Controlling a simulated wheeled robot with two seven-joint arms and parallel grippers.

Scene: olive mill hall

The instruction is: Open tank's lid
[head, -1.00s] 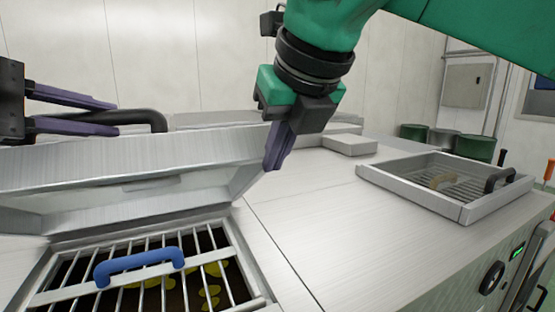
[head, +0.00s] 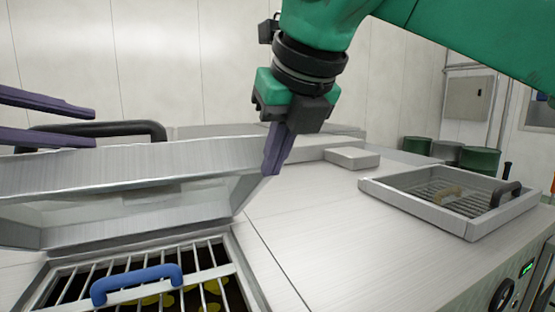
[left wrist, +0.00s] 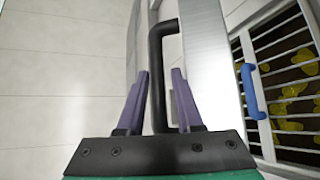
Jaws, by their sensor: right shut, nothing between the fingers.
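The tank's steel lid (head: 110,170) stands raised and tilted back behind the tank opening. Its black bar handle (head: 130,129) is on the far side; it also shows in the left wrist view (left wrist: 157,70). My left gripper (head: 94,127) is open at the far left. In the left wrist view its fingers (left wrist: 164,75) stand on either side of the handle's line, apart from it; I cannot tell whether the bar is between them in depth. My right gripper (head: 272,172) is shut and empty, its tips by the lid's right end; I cannot tell whether they touch it.
A barred grate (head: 205,276) with a blue handle (head: 137,283) covers the opening, with yellow-green pieces below. A second framed grate (head: 450,200) with a black handle lies at the right. Green drums (head: 480,158) stand behind.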

